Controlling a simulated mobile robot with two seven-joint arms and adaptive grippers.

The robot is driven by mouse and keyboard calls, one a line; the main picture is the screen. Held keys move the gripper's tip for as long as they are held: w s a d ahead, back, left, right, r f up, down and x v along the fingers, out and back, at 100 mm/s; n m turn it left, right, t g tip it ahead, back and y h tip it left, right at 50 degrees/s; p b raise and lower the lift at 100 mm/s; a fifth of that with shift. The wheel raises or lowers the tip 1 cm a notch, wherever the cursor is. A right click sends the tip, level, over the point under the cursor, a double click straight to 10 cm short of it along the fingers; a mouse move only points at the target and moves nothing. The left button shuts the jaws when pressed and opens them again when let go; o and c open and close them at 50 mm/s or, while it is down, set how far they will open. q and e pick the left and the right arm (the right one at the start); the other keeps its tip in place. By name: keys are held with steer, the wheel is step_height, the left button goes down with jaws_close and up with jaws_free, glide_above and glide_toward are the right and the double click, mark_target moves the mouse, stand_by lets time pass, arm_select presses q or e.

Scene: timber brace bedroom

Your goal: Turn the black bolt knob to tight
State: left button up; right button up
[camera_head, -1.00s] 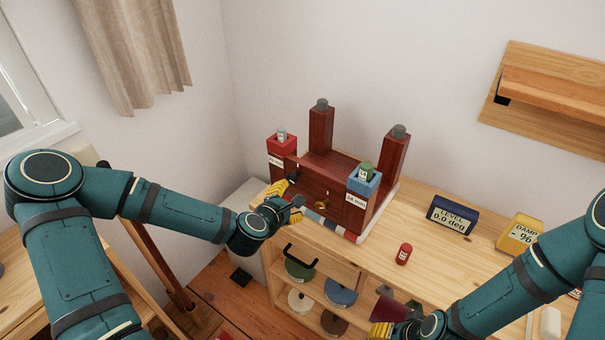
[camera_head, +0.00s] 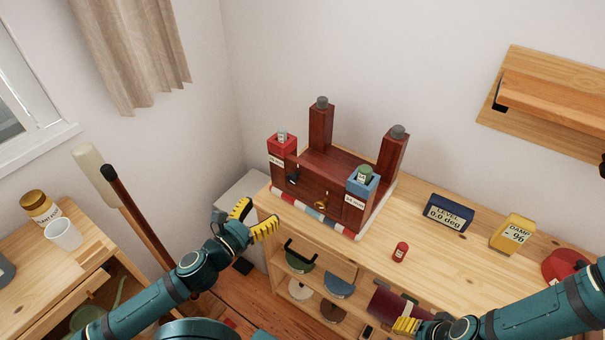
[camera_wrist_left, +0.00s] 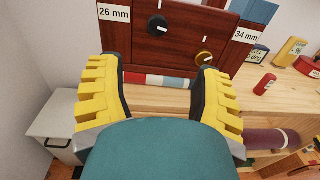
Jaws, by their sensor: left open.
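The black bolt knob (camera_head: 292,177) sits on the front of the dark red timber frame (camera_head: 334,170), beside the 26 mm label. In the left wrist view the black knob (camera_wrist_left: 157,25) shows at top centre with a small white mark on its face. A brass knob (camera_head: 321,203) is lower and to its right, near the 34 mm label. My left gripper (camera_head: 255,217) is open and empty, in front of and left of the frame, apart from the knob. My right gripper (camera_head: 405,325) is low at the right by a maroon cylinder (camera_head: 388,303); its jaws are unclear.
The wooden bench (camera_head: 425,260) also holds a small red can (camera_head: 400,252), a blue level readout (camera_head: 449,213) and a yellow damp readout (camera_head: 513,233). A striped strip (camera_head: 315,216) runs along the frame's front. Shelves with dishes are below.

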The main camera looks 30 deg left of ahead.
arm_select(q)
steer(key=b, duration=0.7)
glide_toward(290, 181)
steer(key=w, duration=0.5)
steer(key=w+d, duration=0.1)
steer(key=w, duration=0.5)
steer(key=shift+d, duration=0.3)
steer(key=shift+s, duration=0.1)
jaws_close()
